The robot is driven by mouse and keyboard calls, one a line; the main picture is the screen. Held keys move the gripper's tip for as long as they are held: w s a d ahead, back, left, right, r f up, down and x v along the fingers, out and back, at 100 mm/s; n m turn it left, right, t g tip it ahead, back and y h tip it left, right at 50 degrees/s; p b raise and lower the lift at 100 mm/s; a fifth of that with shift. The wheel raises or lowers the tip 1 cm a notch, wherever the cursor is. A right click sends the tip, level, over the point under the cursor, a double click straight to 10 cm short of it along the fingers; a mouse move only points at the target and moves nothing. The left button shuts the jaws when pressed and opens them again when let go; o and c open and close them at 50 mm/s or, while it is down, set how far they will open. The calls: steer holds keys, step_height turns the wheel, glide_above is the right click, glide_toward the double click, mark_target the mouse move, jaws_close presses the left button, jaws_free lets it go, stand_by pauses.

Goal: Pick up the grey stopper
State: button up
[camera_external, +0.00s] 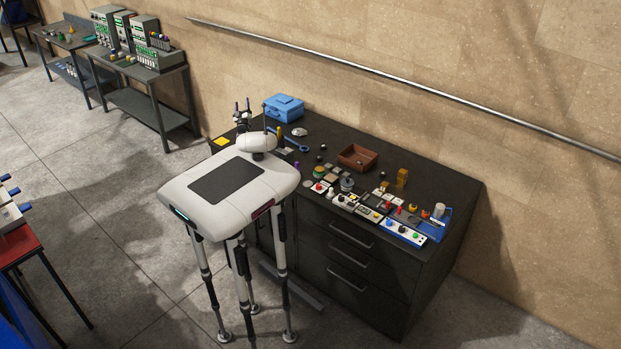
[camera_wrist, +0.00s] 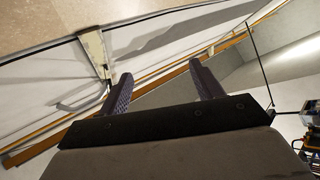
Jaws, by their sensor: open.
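I cannot single out the grey stopper for certain in the external view. A grey-silver domed piece (camera_external: 299,132) lies near the back of the dark workbench (camera_external: 455,190), and a small light-grey cylinder (camera_external: 439,211) stands at its right end; both are too small to identify. My gripper (camera_external: 243,108) is raised over the bench's left end, away from the small parts. In the wrist view my gripper (camera_wrist: 163,82) has its two fingers wide apart with nothing between them. That view shows walls and beams, no bench top.
A blue case (camera_external: 284,107) stands at the back left of the bench. A brown open tray (camera_external: 357,157) sits mid-bench. Several small parts and switch panels (camera_external: 404,232) crowd the front edge. The back right of the bench top looks clear. A rail (camera_external: 400,79) runs along the wall.

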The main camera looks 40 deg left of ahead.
steer(key=w+a+f+m+g+h, duration=0.1)
steer(key=w+a+f+m+h, duration=0.2)
steer(key=w+a+h, duration=0.35)
steer(key=m+g+h, duration=0.5)
steer(key=g+h, duration=0.2)
glide_above(261, 137)
steer(key=s+d, duration=0.3)
step_height(261, 137, down, 13)
steer(key=f+g, duration=0.1)
steer(key=f, duration=0.3)
steer(key=f+m+g+h+p, duration=0.1)
steer(key=f+g, duration=0.1)
steer(key=f, duration=0.3)
steer(key=f+g, duration=0.1)
steer(key=f, duration=0.3)
steer(key=shift+w+a+f+m+h, duration=0.15)
steer(key=shift+w+a+m+h, duration=0.1)
steer(key=shift+a+m+h, duration=0.15)
steer(key=shift+a+p+x, duration=0.15)
steer(key=shift+p+x, duration=0.55)
steer(key=shift+x, duration=0.85)
steer(key=shift+a+p+x, duration=0.1)
steer(key=shift+p+x, duration=0.6)
steer(key=shift+x, duration=0.85)
steer(key=shift+s, duration=0.1)
steer(key=shift+c, duration=0.3)
steer(key=c, duration=1)
